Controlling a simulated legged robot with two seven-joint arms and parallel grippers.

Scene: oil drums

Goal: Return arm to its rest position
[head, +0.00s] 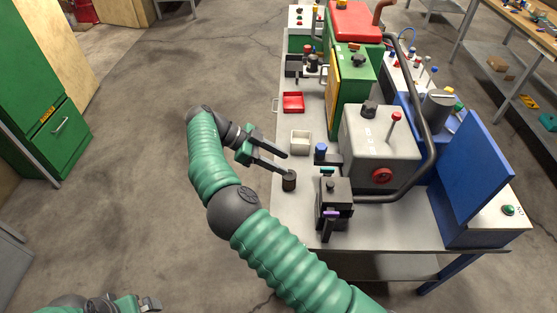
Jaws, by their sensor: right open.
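My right arm (290,265) is green with a dark elbow joint and comes in from the bottom, bending at the left edge of the workbench. My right gripper (288,164) is open and empty, its fingers pointing right over the bench's left edge. A small dark cylinder (289,183) stands on the bench just below the lower fingertip in the picture; whether they touch cannot be told. My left gripper (147,304) shows only in part at the bottom left, over the floor; its jaw gap is unclear.
The grey workbench (312,123) holds a white open box (301,141), a red tray (293,102), a grey machine with a red knob (381,175) and a small dark device (332,205). A green cabinet (45,130) stands at left. The floor between is clear.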

